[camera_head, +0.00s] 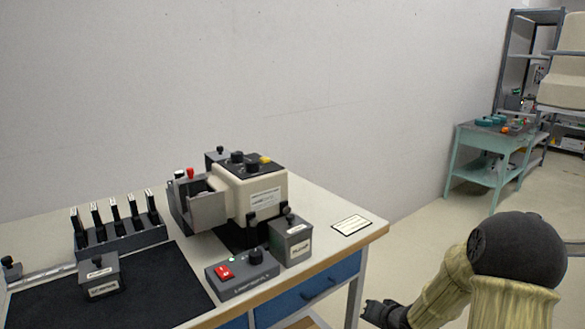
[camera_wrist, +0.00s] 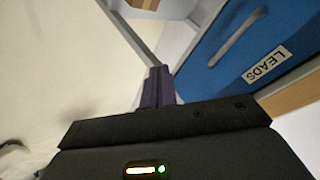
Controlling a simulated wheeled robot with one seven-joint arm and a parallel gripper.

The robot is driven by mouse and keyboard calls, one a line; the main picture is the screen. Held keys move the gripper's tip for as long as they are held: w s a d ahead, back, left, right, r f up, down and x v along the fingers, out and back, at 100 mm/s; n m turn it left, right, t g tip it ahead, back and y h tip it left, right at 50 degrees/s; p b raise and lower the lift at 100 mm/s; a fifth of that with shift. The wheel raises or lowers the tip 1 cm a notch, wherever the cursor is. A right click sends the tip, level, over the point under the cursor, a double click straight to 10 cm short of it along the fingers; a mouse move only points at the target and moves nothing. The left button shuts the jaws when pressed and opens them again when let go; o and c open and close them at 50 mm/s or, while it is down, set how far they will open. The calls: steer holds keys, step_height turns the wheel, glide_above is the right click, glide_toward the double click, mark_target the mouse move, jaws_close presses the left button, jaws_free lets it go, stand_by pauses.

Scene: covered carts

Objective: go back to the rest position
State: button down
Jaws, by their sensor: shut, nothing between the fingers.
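My gripper (camera_head: 372,311) is at the bottom of the head view, just right of the workbench's front leg and below the level of its top. In the wrist view its dark fingers (camera_wrist: 158,86) are together, with nothing seen between them. Beyond them in the wrist view is a blue drawer front (camera_wrist: 225,50) with a grey handle and a label reading LEADS. The gripper appears apart from the drawer. My arm bends up at the lower right of the head view.
The workbench (camera_head: 340,252) holds a cream machine (camera_head: 262,190), a grey box (camera_head: 291,243), a switch box (camera_head: 240,275), a rack (camera_head: 118,230) and a black mat (camera_head: 160,285). A green table (camera_head: 464,142) and shelves stand far right. Open floor (camera_head: 430,235) lies between.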

steer(key=s+a+r+n+g+h, duration=0.1)
steer(key=s+a+r+n+g, duration=0.15)
steer(key=s, duration=0.85)
steer(key=s+a+r+n+g+h, duration=0.2)
steer(key=s+a+r+g, duration=0.15)
steer(key=s, duration=0.65)
steer(key=w+p+v, duration=0.2)
steer(key=p+v, duration=0.9)
steer(key=w+r+p+v, duration=0.1)
steer(key=w+p+v, duration=0.2)
steer(key=p+v, duration=0.8)
steer(key=shift+d+r+p, duration=0.35)
steer(key=shift+d+r, duration=0.15)
steer(key=shift+d, duration=0.05)
steer(key=shift+s, duration=0.15)
